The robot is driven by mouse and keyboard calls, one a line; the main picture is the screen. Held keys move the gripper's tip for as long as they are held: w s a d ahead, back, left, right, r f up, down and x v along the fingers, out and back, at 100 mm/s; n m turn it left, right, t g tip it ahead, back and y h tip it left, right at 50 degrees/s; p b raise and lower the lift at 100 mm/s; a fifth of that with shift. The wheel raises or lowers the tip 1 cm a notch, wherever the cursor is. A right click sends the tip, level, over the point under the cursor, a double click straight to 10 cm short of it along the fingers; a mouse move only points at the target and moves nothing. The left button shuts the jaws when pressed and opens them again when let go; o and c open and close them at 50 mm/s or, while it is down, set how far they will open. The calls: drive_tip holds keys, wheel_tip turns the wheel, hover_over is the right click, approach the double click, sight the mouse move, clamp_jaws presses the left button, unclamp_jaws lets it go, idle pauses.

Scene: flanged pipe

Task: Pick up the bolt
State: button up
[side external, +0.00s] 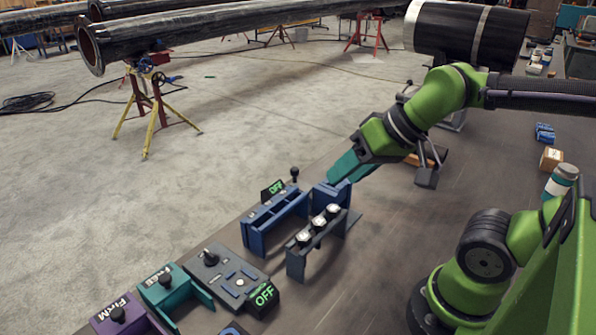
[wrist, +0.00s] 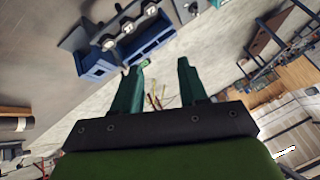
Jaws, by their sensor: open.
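Several silver round-topped pieces, which look like bolt heads (side external: 318,222), stand in a row on a dark rack (side external: 299,262) on the table. The same bolt heads show in the wrist view (wrist: 127,28), at the upper left. I cannot tell which one is the task's bolt. My gripper (side external: 338,176) has teal fingers and is above and behind the rack, close to a blue fixture. In the wrist view, my gripper's fingers (wrist: 163,64) stand apart with nothing between them. Both fingers are apart from the bolt heads.
A blue fixture (side external: 275,222) stands just left of the rack, with a blue block (side external: 332,196) behind the rack. A control box (side external: 232,281) showing OFF and teal and purple boxes are at the front left.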

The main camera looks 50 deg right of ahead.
drive_tip(key=shift+c, duration=0.4)
drive_tip(key=r+m+g+h, duration=0.2)
drive_tip(key=g, duration=0.5)
hover_over(320, 223)
wheel_tip(320, 223, down, 17)
drive_tip(key=shift+r, duration=0.1)
idle(0.3)
clamp_jaws()
